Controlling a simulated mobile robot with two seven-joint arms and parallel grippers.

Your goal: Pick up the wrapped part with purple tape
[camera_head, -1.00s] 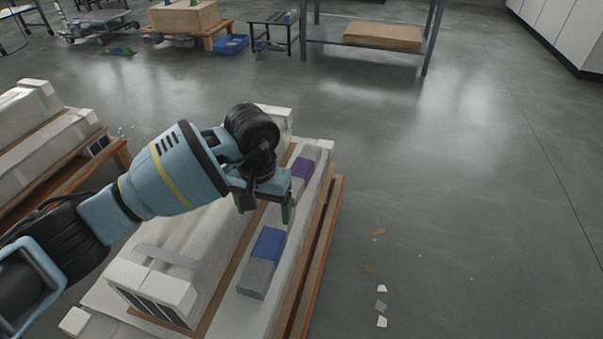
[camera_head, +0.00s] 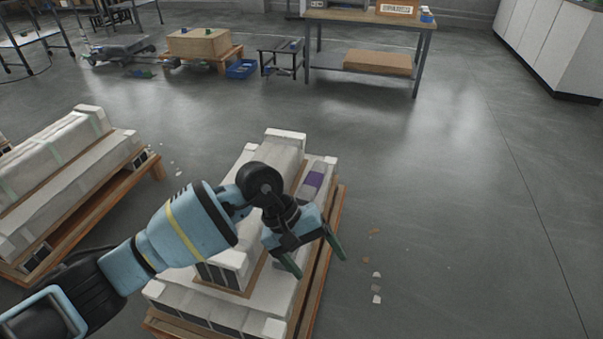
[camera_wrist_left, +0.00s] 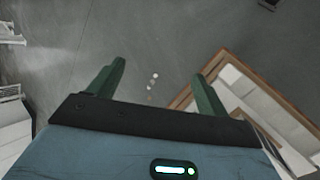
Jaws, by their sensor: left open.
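The wrapped part with purple tape (camera_head: 314,179) is a grey block with a purple band. It lies on the right ledge of the white wrapped load, near its far end. My left gripper (camera_head: 320,263) is open and empty, on the near side of this part and apart from it. Its green fingers are spread and point down and toward the viewer. In the left wrist view the open fingers (camera_wrist_left: 160,72) have bare floor between them, and I cannot make out the purple tape there. The blue-taped part seen earlier is hidden behind my left gripper. My right gripper is not in view.
The white wrapped load (camera_head: 287,135) stands on a wooden pallet (camera_head: 336,215). A second loaded pallet (camera_head: 95,210) is at left. Small scraps (camera_head: 376,288) lie on the floor at right. A workbench (camera_head: 365,20) stands at the back. The floor at right is mostly clear.

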